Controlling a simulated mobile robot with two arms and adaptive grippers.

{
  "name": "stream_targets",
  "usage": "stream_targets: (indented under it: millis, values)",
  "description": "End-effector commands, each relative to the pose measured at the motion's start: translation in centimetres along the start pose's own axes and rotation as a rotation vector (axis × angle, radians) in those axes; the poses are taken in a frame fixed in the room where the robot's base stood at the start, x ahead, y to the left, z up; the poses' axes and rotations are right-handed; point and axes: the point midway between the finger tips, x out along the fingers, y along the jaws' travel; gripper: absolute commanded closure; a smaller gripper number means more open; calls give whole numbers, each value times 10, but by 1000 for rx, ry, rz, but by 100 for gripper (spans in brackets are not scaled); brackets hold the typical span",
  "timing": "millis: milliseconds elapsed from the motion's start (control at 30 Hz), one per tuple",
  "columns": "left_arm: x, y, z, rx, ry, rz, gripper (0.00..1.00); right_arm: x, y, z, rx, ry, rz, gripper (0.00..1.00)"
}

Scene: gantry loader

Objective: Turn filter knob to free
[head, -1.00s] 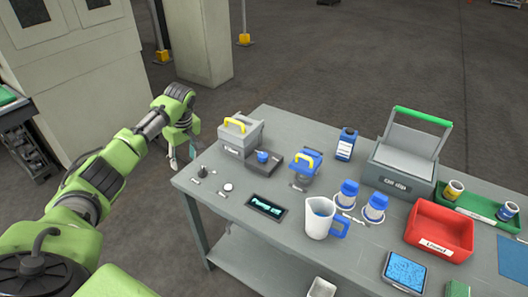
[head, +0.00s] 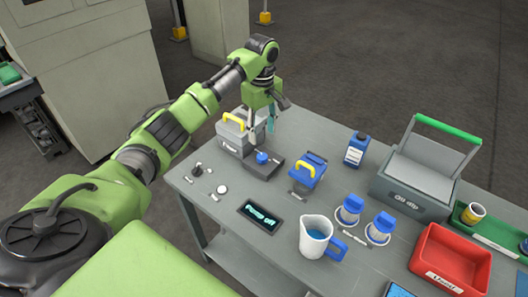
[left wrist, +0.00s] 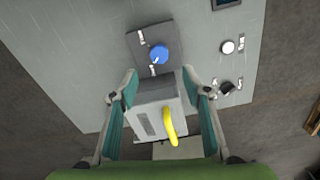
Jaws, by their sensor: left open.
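A blue knob (head: 262,157) sits on a dark plate beside the grey filter box (head: 232,136), which has a yellow handle. The knob also shows in the left wrist view (left wrist: 159,54), with small white labels on the plate, too small to read. My left gripper (head: 261,130) is open and points down over the filter box, close to the knob. In the left wrist view, its teal-padded fingers (left wrist: 158,79) spread on both sides of the box, and the knob lies beyond the fingertips. My right gripper is not in view.
A black knob (head: 197,169) and a white button (head: 222,189) are near the table's left edge. A display (head: 262,216) reads "Pump off". A blue unit with a yellow handle (head: 307,173), a jug (head: 315,238) and a red bin (head: 450,259) stand to the right.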

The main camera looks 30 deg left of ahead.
Motion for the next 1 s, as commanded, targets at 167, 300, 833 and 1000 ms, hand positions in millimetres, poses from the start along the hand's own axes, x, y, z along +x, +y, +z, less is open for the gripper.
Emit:
stream_targets:
  millis: [167,300,833,1000]
  values:
    - [40,-1,0,-1,-1,-4,56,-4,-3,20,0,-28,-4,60]
    - [69,-1,0,-1,-2,-3,56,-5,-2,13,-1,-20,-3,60]
    - [107,0,0,0,0,1,56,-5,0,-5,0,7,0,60]
    - [107,0,0,0,0,1,72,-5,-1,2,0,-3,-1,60]
